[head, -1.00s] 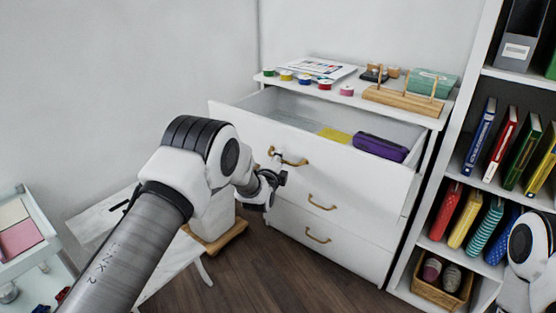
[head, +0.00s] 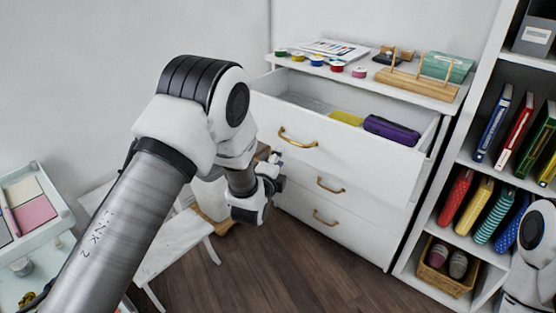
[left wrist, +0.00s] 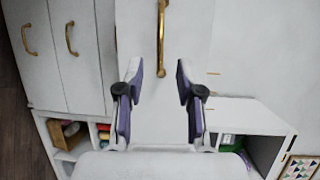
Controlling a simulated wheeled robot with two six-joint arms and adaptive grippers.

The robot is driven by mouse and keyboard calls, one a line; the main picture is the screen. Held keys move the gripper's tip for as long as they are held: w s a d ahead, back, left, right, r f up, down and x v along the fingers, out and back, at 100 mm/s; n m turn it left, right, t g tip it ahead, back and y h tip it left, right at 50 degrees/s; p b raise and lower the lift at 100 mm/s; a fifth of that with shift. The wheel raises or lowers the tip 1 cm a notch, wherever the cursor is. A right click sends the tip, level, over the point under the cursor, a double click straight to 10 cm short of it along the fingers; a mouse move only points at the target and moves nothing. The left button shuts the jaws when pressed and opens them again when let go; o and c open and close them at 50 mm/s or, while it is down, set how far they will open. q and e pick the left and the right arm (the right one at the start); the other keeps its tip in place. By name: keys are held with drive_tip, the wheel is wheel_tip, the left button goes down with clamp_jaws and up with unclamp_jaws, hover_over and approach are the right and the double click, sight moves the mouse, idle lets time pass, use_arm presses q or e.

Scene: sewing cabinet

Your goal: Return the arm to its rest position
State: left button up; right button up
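My left gripper (head: 276,170) is in front of the white cabinet, below and left of the top drawer's brass handle (head: 298,138). In the left wrist view my left gripper (left wrist: 158,82) has its two fingers well apart, with nothing between the tips. The same handle (left wrist: 162,38) shows beyond the fingertips, apart from them. The top drawer (head: 345,158) stands open, with a yellow item (head: 346,118) and a purple case (head: 391,131) inside. Part of my right arm shows at the right edge; its gripper is out of view.
Thread spools (head: 337,65) and a wooden rack (head: 416,83) stand on the cabinet top. A bookshelf (head: 467,146) is at right. A white stool or bench (head: 172,245) lies behind my left arm, and a tray (head: 38,205) is at far left. Floor before the cabinet is clear.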

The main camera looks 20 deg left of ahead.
idle(0.4)
use_arm(q)
drive_tip(key=s+a+f+n+g+p, duration=0.1)
drive_tip(key=s+f+n+g+p, duration=0.1)
drive_tip(key=s+f+g+p, duration=0.65)
drive_tip(key=s+a+f+n+p, duration=0.2)
drive_tip(key=s+f, duration=0.4)
drive_tip(key=s, duration=0.7)
drive_tip(key=s+d+f+n+g+h+p, duration=0.1)
drive_tip(key=s+f+n+g, duration=0.1)
drive_tip(key=s+n+g, duration=0.6)
drive_tip(key=s+n, duration=0.6)
drive_tip(key=s, duration=0.8)
drive_tip(key=shift+s+d+n, duration=0.15)
drive_tip(key=shift+s+n, duration=0.15)
drive_tip(key=shift+s, duration=0.1)
